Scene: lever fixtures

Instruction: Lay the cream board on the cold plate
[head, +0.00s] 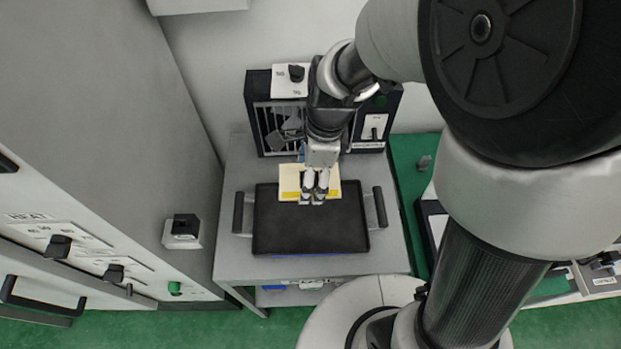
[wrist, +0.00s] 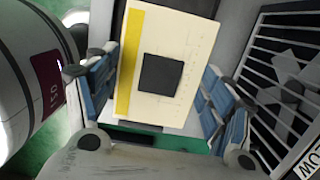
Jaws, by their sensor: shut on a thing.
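The cream board (head: 290,182) is a flat cream rectangle with a yellow stripe along one edge. In the wrist view (wrist: 190,40) it shows a dark square in its middle. My gripper (head: 313,200) is shut on the board, with a blue-padded finger on each side of it in the wrist view. In the head view the board is over the back edge of a black flat plate with side handles (head: 310,225), which looks like the cold plate. I cannot tell the height of the board above the plate. My fingers hide part of the board.
The plate lies on a grey table (head: 232,262). A dark unit with a grille (head: 262,125) and a switch stands behind it. A grey cabinet with a HEAT panel (head: 60,245) and a small box with a black knob (head: 183,230) are at the left.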

